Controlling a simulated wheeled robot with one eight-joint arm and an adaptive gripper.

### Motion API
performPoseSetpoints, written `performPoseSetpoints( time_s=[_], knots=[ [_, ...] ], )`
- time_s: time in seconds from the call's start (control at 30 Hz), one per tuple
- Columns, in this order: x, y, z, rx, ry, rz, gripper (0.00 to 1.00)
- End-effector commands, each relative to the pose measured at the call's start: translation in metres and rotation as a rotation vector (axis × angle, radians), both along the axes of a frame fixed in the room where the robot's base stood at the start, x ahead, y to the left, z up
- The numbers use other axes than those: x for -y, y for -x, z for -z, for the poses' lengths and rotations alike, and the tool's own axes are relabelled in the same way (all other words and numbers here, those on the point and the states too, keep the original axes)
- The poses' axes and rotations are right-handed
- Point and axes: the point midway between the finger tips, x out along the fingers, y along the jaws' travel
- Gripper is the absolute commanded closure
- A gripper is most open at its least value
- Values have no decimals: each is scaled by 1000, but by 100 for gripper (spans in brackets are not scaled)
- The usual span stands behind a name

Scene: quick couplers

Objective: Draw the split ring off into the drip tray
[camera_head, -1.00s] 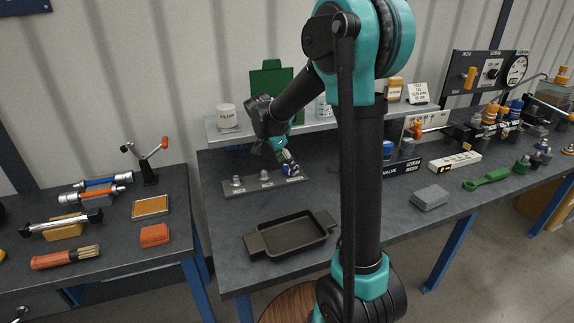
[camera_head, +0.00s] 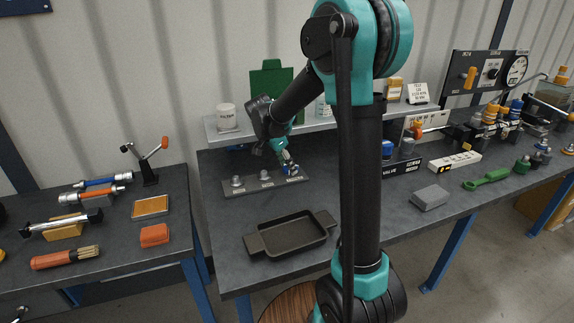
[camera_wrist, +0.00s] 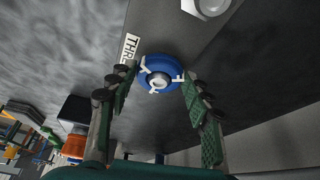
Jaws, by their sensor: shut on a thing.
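A blue ring (camera_wrist: 160,66) with white marks, which I take for the split ring, sits around a light grey fitting on a dark plate. In the head view the blue ring (camera_head: 291,169) is at the plate's right end. My gripper (camera_wrist: 161,76) has its green-padded fingers on both sides of the ring, closed on it; the exact contact is hard to see. My gripper (camera_head: 285,158) points down at that fitting in the head view. The ring appears still on the fitting. The drip tray (camera_head: 262,250), dark and empty, lies on the bench in front of the plate.
The plate (camera_head: 250,190) carries other grey fittings left of the ring. A shelf (camera_head: 220,133) with a white pot runs behind. A grey block (camera_head: 430,197) and a green tool (camera_head: 487,180) lie to the right. Bench between plate and tray is clear.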

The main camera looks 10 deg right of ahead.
Motion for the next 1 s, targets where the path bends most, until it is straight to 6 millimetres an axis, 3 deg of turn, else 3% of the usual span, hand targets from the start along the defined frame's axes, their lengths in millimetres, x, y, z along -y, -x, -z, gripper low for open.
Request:
performPoseSetpoints(
  time_s=[0.1, 1.0],
  knots=[
    [0, 0, 0, 0, 0, 0, 85],
    [0, 0, -27, 0, 0, 0, 85]
  ],
)
